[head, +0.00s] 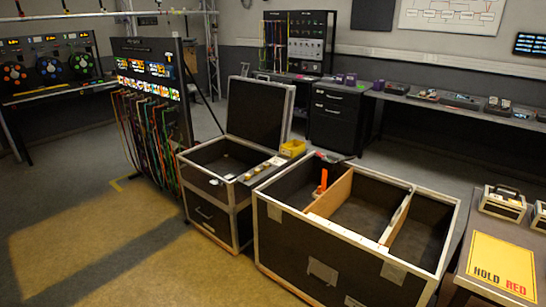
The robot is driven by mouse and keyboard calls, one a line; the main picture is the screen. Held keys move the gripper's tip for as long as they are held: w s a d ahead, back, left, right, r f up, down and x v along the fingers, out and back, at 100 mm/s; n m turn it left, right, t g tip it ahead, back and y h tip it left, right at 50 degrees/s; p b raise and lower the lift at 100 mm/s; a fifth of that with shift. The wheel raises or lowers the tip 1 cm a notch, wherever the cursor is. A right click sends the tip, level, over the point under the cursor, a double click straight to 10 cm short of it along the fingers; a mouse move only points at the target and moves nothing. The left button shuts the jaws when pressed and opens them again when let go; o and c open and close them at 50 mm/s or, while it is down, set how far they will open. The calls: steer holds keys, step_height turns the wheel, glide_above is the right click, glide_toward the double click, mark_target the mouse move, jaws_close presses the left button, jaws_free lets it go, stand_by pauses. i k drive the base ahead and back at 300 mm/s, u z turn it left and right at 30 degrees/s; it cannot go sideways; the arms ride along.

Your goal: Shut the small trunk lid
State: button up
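The small trunk (212,218) is a black case with pale metal edges, standing on the floor near the middle. Its lid (257,112) is open and stands up at the back, leaning slightly backwards, with its dark inside facing me. The open top shows a dark interior. Several small tan or metallic pieces lie along its right side. A small yellow bin (293,148) shows at the right, by the lid's foot; I cannot tell what it rests on. My gripper is not in view.
A large open trunk (315,264) with wooden dividers and an upright orange object (323,181) stands right of the small trunk. A cable rack (150,100) stands behind left. A table with a yellow "HOLD RED" sign (500,264) is at right. Floor at front left is clear.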

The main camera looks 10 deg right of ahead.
mark_target(259, 113)
steer(key=z, duration=0.05)
steer(key=i, duration=1.55)
